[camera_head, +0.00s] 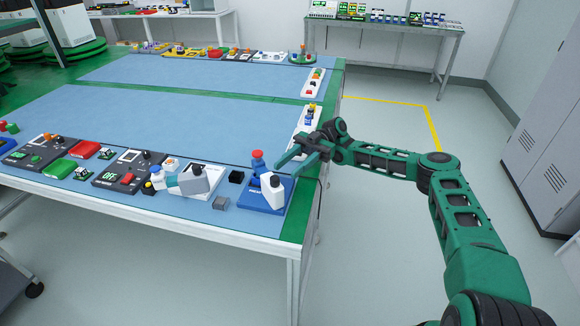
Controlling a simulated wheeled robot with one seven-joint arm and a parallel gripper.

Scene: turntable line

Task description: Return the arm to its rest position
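My gripper (287,160) is at the end of my green arm (385,160), which stretches in from the lower right. The gripper is over the right end of the table, above and behind the blue-based device. Its two green fingers point left with a gap between them, and I see nothing held there. The arm is extended, with its elbow out over the floor to the right of the table.
The blue-topped table (120,100) has a green border. A blue device (262,195) with a red knob and a white part stands at its right front corner. Control boards (125,172) line the front edge. Clear floor (380,260) lies right, with a grey cabinet (545,130) beyond.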

